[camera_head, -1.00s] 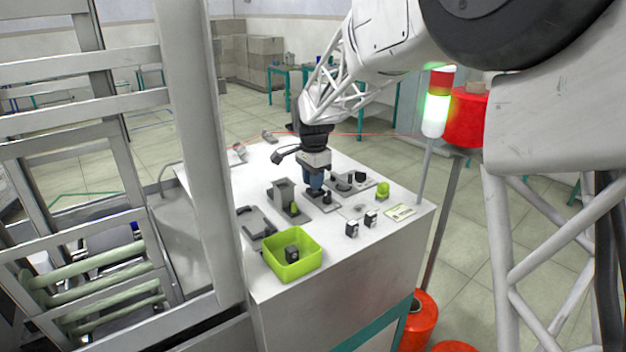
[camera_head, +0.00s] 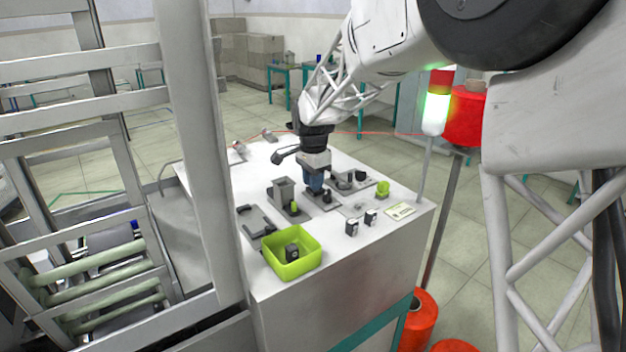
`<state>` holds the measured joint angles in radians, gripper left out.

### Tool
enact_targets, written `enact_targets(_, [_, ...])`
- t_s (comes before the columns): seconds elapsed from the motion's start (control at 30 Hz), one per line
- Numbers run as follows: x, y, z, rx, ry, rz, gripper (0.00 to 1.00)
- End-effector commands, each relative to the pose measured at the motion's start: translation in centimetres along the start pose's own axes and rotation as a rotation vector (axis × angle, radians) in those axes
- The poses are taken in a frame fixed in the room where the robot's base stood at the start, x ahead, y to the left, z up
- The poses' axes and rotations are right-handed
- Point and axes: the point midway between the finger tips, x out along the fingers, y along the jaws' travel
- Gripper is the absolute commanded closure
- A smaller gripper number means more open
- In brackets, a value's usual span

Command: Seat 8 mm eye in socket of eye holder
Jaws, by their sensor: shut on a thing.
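My gripper (camera_head: 315,190) points down over the white bench top. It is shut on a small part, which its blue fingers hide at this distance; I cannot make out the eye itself.
A green bin (camera_head: 308,262) with a dark block stands at the front. Dark blocks (camera_head: 352,228) sit right of it.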

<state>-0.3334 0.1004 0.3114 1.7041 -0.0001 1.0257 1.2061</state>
Motion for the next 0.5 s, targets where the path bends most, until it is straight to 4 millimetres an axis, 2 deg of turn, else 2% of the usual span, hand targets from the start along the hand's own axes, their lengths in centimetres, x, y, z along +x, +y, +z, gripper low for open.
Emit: enact_targets(0.5, [1.1, 0.0, 0.0, 0.0, 0.0, 0.001, 1.0])
